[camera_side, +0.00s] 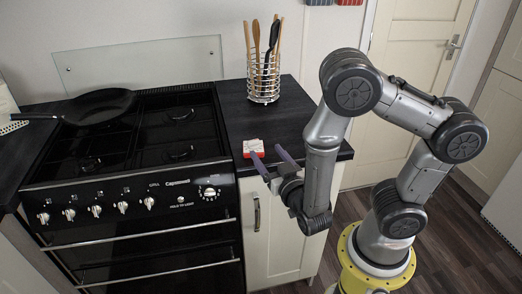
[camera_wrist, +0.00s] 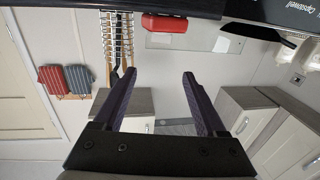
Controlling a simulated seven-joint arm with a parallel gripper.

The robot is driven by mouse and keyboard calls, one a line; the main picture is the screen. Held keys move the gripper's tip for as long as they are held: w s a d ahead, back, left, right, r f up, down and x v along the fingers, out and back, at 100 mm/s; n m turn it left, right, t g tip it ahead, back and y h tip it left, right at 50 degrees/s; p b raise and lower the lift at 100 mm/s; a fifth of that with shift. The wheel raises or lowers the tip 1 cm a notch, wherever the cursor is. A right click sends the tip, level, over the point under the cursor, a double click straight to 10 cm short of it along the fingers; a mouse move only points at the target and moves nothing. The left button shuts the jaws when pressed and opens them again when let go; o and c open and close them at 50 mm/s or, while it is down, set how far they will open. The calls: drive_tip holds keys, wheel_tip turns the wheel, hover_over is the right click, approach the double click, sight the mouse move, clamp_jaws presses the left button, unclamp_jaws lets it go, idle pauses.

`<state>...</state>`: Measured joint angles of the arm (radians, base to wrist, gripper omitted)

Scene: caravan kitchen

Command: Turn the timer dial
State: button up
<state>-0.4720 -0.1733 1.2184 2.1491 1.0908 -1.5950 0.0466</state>
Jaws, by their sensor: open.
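My gripper (camera_side: 267,153) is open and empty, above the counter's front edge, to the right of and higher than the dial. In the wrist view the two dark fingers of my gripper (camera_wrist: 156,75) stand wide apart with nothing between them. The dial does not show in the wrist view.
A small red-and-white block (camera_side: 253,148) sits on the counter beside my fingertips; its red side shows in the wrist view (camera_wrist: 178,24). A wire utensil holder (camera_side: 263,88) stands behind. A black pan (camera_side: 98,106) lies on the stove (camera_side: 150,137). Oven handles project below the panel.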

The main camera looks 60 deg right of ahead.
wheel_tip(320, 180, up, 17)
drive_tip(key=w+a+n+g+y, duration=0.2)
drive_tip(key=w+a+n+y, duration=0.1)
drive_tip(key=w+a+y, duration=0.9)
drive_tip(key=m+g+h, duration=0.3)
drive_tip(key=g+h, duration=0.1)
drive_tip(key=g, duration=0.5)
hover_over(254, 146)
drive_tip(key=s+a, duration=0.3)
drive_tip(key=s, duration=0.1)
drive_tip(key=x, duration=0.6)
drive_tip(key=s+x, duration=0.1)
drive_tip(key=x, duration=0.5)
drive_tip(key=s+x, duration=0.1)
drive_tip(key=x, duration=0.5)
drive_tip(key=shift+w+a+f, duration=0.15)
drive_tip(key=shift+a+f, duration=0.1)
drive_tip(key=shift+f, duration=0.4)
clamp_jaws()
